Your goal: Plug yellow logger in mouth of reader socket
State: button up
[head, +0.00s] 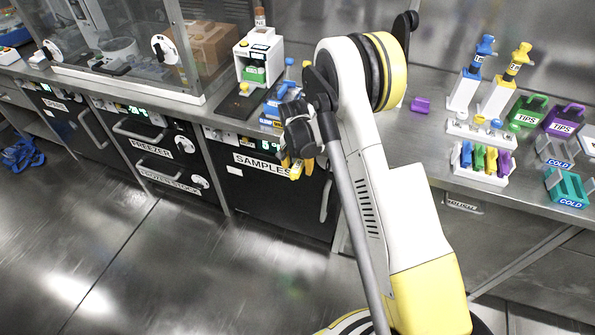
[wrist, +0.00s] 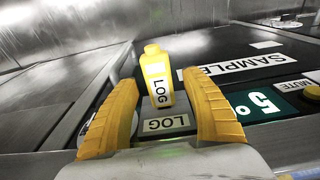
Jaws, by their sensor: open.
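The yellow logger (wrist: 157,72), a small bottle-shaped piece with a "LOG" label, stands out between my fingers in the wrist view. A second "LOG" label (wrist: 165,124) is on a surface just below it. My gripper (wrist: 162,92) is open, with one yellow finger on each side of the logger and visible gaps. In the head view my gripper (head: 297,168) is in front of the "SAMPLES" unit, below the counter edge; the logger cannot be made out there. I cannot surely identify the reader socket in either view.
The "SAMPLES" front (head: 263,172) is close to my gripper. A white device (head: 257,62) and blue items (head: 279,100) stand on the counter above. Racks and tip boxes (head: 527,112) fill the right counter. The floor (head: 130,250) at left is mostly clear.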

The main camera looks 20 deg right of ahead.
jog(key=shift+r, duration=0.1)
grip_shut()
jog(key=shift+s, duration=0.1)
jog(key=shift+s+a+r+p, duration=0.15)
jog(key=shift+a+r+p, duration=0.05)
jog(key=shift+r+p, duration=0.1)
jog(key=s+a+r+p, duration=0.4)
jog(key=s+a+r, duration=0.3)
jog(key=s, duration=0.4)
jog(key=shift+a+r+p, duration=0.2)
jog(key=shift+a+p, duration=0.2)
jog(key=shift+a, duration=0.05)
jog(key=c, duration=0.8)
grip_release()
grip_shut()
